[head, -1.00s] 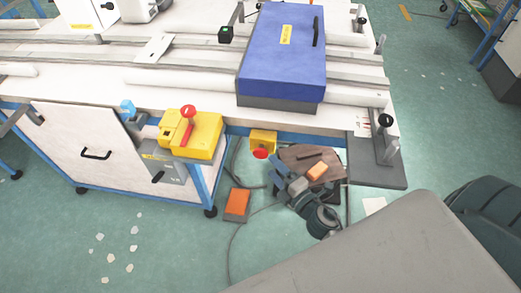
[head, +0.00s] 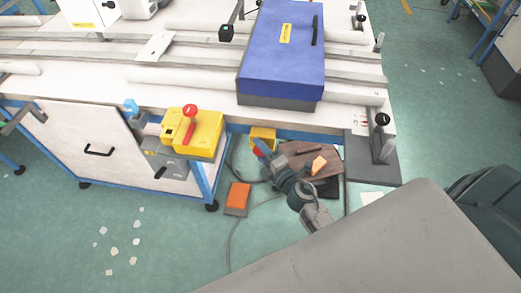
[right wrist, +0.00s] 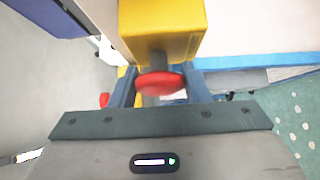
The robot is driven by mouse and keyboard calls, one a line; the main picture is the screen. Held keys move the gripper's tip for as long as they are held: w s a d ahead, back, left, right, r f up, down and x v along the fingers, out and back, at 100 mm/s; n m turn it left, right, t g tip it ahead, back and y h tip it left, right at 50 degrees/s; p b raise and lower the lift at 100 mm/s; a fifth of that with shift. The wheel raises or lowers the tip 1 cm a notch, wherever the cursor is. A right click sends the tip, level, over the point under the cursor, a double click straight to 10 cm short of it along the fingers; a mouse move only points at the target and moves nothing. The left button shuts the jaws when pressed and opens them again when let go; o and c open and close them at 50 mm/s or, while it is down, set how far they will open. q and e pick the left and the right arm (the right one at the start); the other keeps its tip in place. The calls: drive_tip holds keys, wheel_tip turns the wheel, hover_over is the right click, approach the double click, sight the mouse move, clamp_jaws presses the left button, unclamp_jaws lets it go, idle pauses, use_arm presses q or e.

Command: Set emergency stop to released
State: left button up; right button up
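The emergency stop is a yellow box (head: 263,133) with a red mushroom button under the table's front edge. In the head view my right gripper (head: 262,150) is in front of it and hides most of the button. In the right wrist view the red button (right wrist: 162,84) sits between my two blue-grey fingers, with the yellow box (right wrist: 165,28) behind it. The fingers stand apart, one on each side of the button, with small gaps visible. I cannot tell whether the button is pressed in or released. My left gripper is not in view.
A larger yellow box (head: 205,135) with a red knob (head: 190,110) stands at the table's front edge, left of the emergency stop. A blue case (head: 280,60) lies on the table. An orange pedal (head: 237,195) and cable are on the floor below.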

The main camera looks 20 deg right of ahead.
drive_tip(key=c, duration=0.5)
drive_tip(key=shift+s+a+f, duration=0.1)
drive_tip(key=shift+s+a, duration=0.25)
drive_tip(key=shift+s, duration=0.15)
drive_tip(key=o, duration=1.3)
drive_tip(key=shift+c, duration=0.2)
drive_tip(key=shift+s, duration=0.1)
